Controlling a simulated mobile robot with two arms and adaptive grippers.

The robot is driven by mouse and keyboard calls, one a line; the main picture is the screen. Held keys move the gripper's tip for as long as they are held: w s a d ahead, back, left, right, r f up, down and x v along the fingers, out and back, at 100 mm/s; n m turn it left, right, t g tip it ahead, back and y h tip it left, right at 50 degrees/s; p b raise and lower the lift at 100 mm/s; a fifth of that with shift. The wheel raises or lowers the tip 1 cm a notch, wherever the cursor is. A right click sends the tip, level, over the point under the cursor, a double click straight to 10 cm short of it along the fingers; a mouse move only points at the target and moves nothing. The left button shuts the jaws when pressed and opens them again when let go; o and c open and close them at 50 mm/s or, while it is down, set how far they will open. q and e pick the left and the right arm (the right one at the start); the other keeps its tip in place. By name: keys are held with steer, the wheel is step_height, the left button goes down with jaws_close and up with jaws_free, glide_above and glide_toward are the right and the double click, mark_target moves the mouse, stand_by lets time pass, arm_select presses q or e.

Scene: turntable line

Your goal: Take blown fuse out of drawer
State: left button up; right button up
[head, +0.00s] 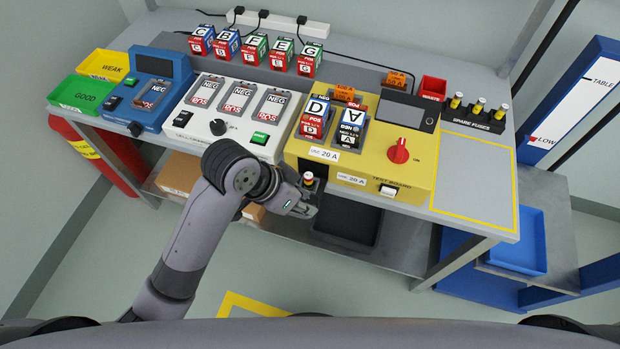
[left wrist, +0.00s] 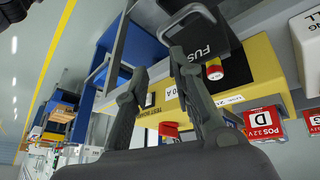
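In the left wrist view the fuse (left wrist: 214,70) shows beside one finger, against the dark drawer (left wrist: 203,38) lettered "FUS". My left gripper (head: 306,198) is at the drawer, close to the fuse. Its fingers (left wrist: 158,68) are apart with nothing seen held between them. The fuse appears outside the finger gap in the wrist view; whether it touches the finger I cannot tell. My right gripper is not in view.
Battery packs stand in the test board and at the back of the table. Spare fuses (head: 479,107) stand at the right, near a red waste bin (head: 432,89). Green (head: 81,94) and yellow (head: 104,65) trays are at the left. The table's right front is clear.

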arm_select(q)
steer(key=w+d+r+m+g+y, duration=0.1)
steer(key=w+d+r+m+g, duration=0.1)
steer(key=w+d+r+m, duration=0.3)
step_height(320, 180, up, 9)
steer(key=m+y, duration=0.4)
glide_above(308, 175)
step_height(308, 175, down, 12)
steer(key=shift+d+r+p, duration=0.1)
steer(key=shift+p, duration=1)
step_height(308, 175, down, 4)
steer(key=shift+f+p, duration=0.1)
steer(key=shift+p, duration=0.65)
steer(key=shift+f, duration=0.5)
jaws_close()
